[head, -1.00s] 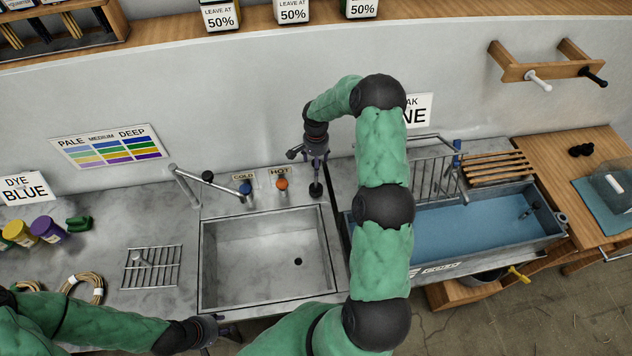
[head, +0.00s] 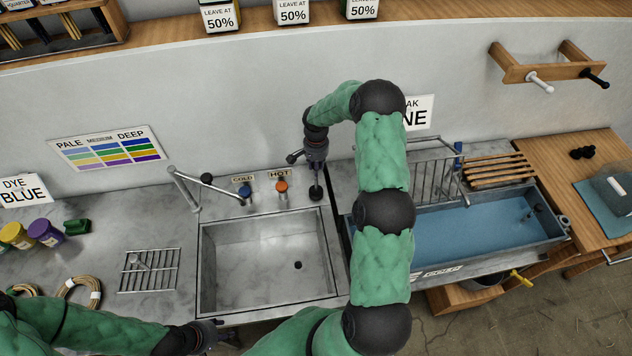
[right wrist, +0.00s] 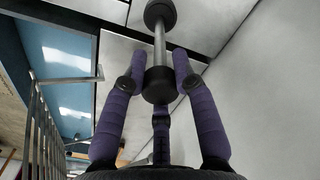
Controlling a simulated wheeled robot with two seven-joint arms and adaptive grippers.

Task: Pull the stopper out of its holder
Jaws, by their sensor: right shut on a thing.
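The stopper shows in the right wrist view as a thin metal rod (right wrist: 160,45) with a dark knob (right wrist: 159,85) at its near end. A dark round piece (right wrist: 160,13) is at its far end; I cannot tell whether this is stopper or holder. My right gripper (right wrist: 158,88) has its purple fingers closed around the knob. In the head view my right gripper (head: 316,160) points down above the dark round piece (head: 316,193), on the counter behind the sink's right corner. My left gripper (head: 212,338) is low at the sink's front edge, and its fingers are unclear.
The empty sink (head: 265,255) lies in front of the right gripper. The hot tap (head: 281,187) and cold tap (head: 245,190) are to its left. A wire rack (head: 437,175) and blue-water trough (head: 460,230) are on the right. The wall is close behind.

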